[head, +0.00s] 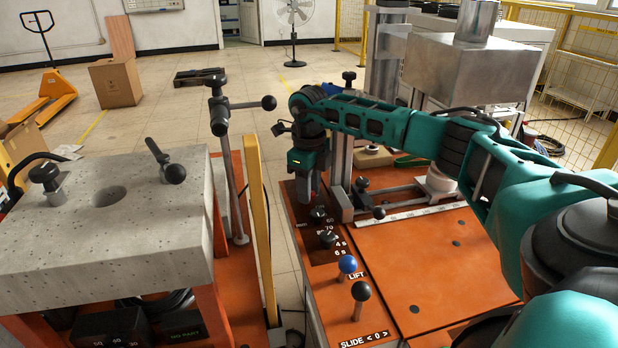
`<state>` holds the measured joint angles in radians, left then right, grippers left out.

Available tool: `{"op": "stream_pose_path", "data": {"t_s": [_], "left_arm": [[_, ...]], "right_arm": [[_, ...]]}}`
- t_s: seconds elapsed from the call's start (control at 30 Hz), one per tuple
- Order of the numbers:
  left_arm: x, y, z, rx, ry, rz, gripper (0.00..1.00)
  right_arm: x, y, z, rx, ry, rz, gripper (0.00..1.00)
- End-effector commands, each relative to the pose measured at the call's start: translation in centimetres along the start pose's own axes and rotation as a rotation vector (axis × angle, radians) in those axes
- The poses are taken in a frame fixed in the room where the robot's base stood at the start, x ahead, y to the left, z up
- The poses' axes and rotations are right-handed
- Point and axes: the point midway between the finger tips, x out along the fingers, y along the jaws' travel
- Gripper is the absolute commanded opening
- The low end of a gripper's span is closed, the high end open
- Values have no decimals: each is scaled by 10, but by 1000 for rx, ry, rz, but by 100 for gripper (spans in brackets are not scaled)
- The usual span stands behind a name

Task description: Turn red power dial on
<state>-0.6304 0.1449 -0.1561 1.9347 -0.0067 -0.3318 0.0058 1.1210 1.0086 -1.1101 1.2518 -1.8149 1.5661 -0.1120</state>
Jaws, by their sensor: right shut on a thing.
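My right gripper (308,190) reaches down from the teal arm to the far end of the dark control panel (325,255) on the orange machine. Its fingers are shut at the panel's far end, on what seems to be the red power dial. The fingers hide most of that dial, so its setting cannot be read. Two black dials, a nearer one (327,239) and a farther one (318,214), sit just in front of the gripper with white markings around them. My left gripper is not in view.
A blue-knobbed lever (347,265) marked LIFT and a black-knobbed lever (361,291) marked SLIDE stand nearer on the panel. A yellow post (259,225) and a concrete-topped stand (105,235) are to the left.

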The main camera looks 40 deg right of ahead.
Motion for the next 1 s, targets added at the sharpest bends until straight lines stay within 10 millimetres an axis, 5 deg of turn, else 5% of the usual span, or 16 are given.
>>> {"op": "stream_pose_path", "data": {"t_s": [0.3,1.0], "left_arm": [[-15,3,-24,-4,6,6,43],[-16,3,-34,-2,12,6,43]], "right_arm": [[-3,0,1,300,-2,1,3],[-1,-1,1,781,-5,0,3]]}}
